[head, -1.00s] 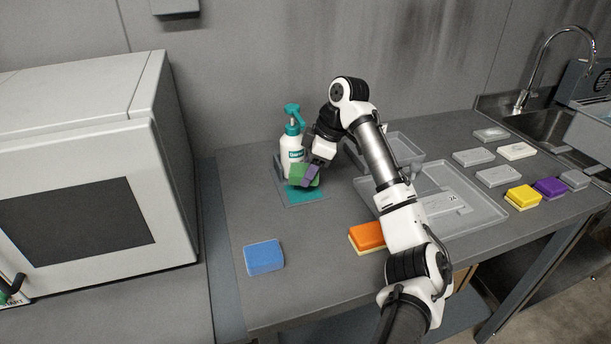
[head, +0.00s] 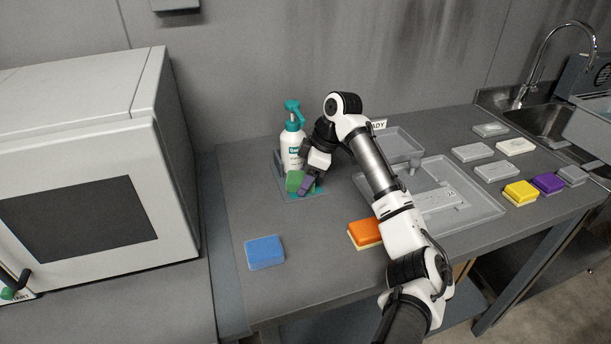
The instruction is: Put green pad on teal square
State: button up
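The green pad (head: 294,181) is in my gripper (head: 303,184), just in front of the white spray bottle. A purple-grey finger covers its right part, and the far finger is hidden. The gripper looks shut on the pad. The teal square (head: 319,191) lies on a grey tray on the table, mostly hidden behind the pad and gripper. The pad is over or on the square's left part; I cannot tell whether they touch.
The spray bottle (head: 292,149) with a teal head stands close behind the pad. A blue sponge (head: 264,252) lies at the front left, an orange sponge (head: 365,232) by my arm. A grey tray (head: 480,214) is at right. The table's left middle is clear.

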jog(key=shift+r, duration=0.1)
jog(key=b+v, duration=0.2)
jog(key=v, duration=1)
